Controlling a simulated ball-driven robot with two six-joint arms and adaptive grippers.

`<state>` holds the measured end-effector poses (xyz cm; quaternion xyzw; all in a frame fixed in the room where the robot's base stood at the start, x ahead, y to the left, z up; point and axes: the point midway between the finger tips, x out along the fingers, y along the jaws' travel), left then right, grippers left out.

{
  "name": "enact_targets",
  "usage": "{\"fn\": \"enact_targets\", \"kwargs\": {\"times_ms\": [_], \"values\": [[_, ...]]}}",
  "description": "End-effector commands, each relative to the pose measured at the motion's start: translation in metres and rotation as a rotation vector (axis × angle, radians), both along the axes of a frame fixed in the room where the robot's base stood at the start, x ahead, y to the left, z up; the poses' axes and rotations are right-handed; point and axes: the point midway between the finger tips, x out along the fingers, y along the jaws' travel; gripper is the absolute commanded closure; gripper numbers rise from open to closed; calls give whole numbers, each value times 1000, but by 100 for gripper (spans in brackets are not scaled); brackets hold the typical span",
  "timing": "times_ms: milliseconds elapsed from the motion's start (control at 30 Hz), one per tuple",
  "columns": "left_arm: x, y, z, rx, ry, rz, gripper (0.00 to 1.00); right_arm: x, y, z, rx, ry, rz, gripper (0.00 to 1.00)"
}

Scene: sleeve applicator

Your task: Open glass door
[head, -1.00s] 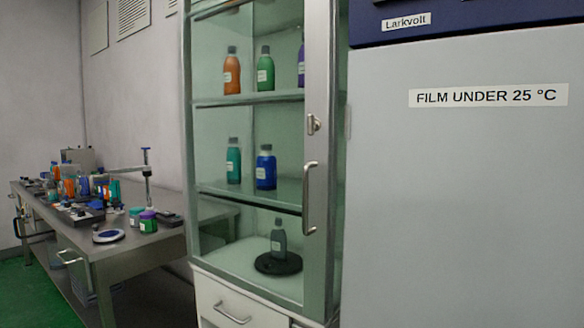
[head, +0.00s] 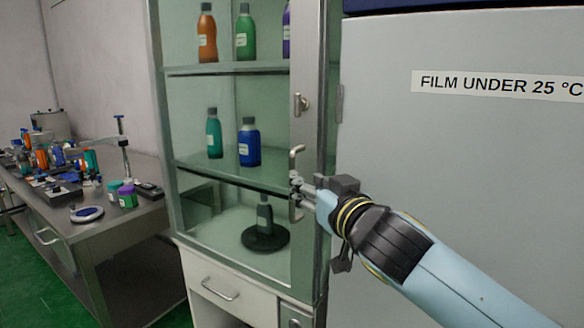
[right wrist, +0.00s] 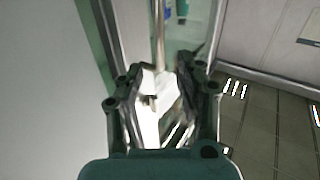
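The glass door (head: 225,150) of the tall cabinet looks closed, with bottles showing behind the glass. Its upright metal bar handle (head: 297,154) is on the door's right stile, below a small lock (head: 300,104). In the right wrist view the handle (right wrist: 160,35) runs down toward the space between the fingers (right wrist: 165,78), which stand apart. Whether a finger touches the handle I cannot tell. My left gripper is not in view.
A grey cabinet (head: 440,150) labelled "FILM UNDER 25 °C" stands close on the right. A cluttered metal bench (head: 120,225) stands at the left. A drawer (head: 222,290) lies below the glass door. Green floor shows at lower left.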

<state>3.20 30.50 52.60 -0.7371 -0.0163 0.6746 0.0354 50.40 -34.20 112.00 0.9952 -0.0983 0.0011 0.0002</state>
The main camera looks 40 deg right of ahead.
Motion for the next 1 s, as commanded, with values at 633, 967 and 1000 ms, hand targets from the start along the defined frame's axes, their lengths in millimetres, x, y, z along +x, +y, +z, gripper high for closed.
{"fn": "enact_targets", "kwargs": {"times_ms": [633,967,1000], "values": [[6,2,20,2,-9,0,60,79,-16,0,0,1,0,64],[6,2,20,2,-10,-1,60,79,-16,-1,0,1,0,86],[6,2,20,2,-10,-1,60,79,-16,-1,0,1,0,91]]}}
